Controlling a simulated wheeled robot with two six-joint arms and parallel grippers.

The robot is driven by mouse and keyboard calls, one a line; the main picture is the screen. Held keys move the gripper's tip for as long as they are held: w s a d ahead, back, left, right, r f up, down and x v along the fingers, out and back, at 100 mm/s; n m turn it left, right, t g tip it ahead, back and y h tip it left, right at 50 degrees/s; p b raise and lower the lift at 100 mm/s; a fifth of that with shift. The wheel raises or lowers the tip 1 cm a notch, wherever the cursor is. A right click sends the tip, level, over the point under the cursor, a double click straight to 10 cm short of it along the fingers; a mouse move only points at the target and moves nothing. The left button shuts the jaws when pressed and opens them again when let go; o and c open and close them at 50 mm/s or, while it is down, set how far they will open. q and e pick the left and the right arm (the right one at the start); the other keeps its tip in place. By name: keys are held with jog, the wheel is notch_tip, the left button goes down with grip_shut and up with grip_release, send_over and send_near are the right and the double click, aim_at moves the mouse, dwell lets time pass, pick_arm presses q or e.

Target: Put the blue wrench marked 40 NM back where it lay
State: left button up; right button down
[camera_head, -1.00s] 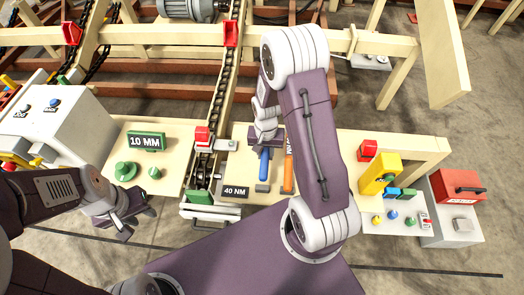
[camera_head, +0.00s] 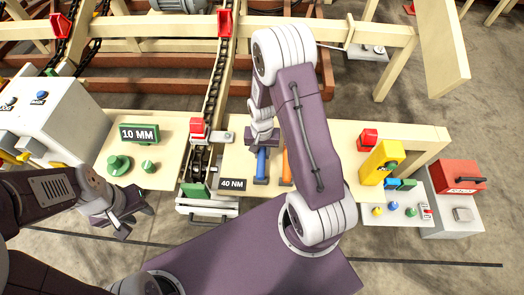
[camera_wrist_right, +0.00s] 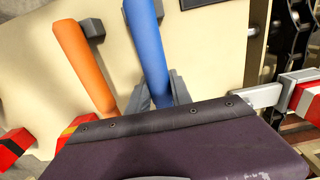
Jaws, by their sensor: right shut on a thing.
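The blue wrench (camera_head: 261,160) is at the beige board (camera_head: 234,158), beside the black 40 NM label (camera_head: 232,184). Its blue handle (camera_wrist_right: 148,45) fills the upper middle of the right wrist view. My right gripper (camera_head: 262,143) is shut on the blue wrench; the grey fingers (camera_wrist_right: 160,95) stand on both sides of the handle. The wrench's far part is hidden by the gripper. I cannot tell whether it touches the board. My left gripper (camera_head: 136,220) is open and empty at the lower left, apart from everything.
A red-topped post (camera_head: 197,126) and chain stand to the left. A yellow box (camera_head: 380,163) and red box (camera_head: 459,184) are at the right.

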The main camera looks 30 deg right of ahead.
jog(key=shift+f, duration=0.5)
dwell(0.4)
jog(key=c, duration=1.1)
grip_release()
notch_tip(320, 180, up, 8)
jog(key=p, duration=0.7)
jog(key=shift+r, duration=0.1)
